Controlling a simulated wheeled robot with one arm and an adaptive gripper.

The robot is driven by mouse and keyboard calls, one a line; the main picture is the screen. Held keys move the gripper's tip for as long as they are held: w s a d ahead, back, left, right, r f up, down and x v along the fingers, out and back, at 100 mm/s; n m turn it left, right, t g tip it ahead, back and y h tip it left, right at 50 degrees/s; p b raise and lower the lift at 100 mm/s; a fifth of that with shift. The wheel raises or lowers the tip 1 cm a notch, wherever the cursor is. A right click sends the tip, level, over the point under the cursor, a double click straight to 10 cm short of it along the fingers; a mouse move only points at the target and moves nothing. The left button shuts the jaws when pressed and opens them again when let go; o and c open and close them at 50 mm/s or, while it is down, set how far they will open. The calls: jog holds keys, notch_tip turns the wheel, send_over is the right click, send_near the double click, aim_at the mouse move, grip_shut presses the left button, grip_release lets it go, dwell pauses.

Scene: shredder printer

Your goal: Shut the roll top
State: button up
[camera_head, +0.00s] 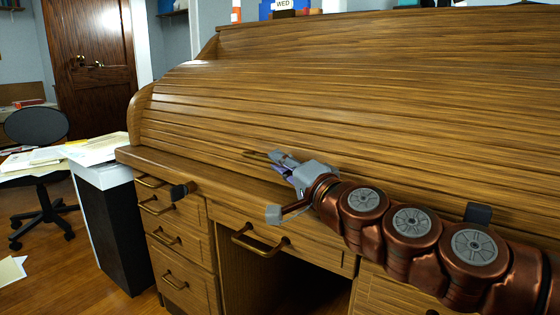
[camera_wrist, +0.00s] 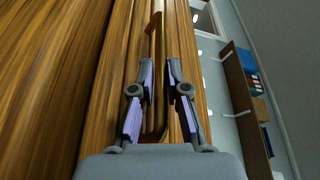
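The slatted wooden roll top (camera_head: 330,85) covers most of the desk (camera_head: 175,170) in the head view. Its lower edge is close to the desk surface; my arm hides part of this edge, and I cannot tell whether a gap is left. A thin brass handle (camera_head: 250,153) shows just past my fingertips near the lower edge. My gripper (camera_head: 277,162) is at this handle. In the wrist view the handle (camera_wrist: 159,40) runs lengthwise between the fingers of my gripper (camera_wrist: 160,72). The fingers are apart, on either side of it, with gaps showing.
Drawers with brass pulls (camera_head: 260,246) line the desk front below my arm. A wall shelf (camera_wrist: 245,105) shows in the wrist view.

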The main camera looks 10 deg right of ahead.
jog(key=shift+o, duration=0.6)
jog(key=shift+r, duration=0.1)
jog(key=shift+a+r, duration=0.1)
jog(key=shift+r, duration=4.9)
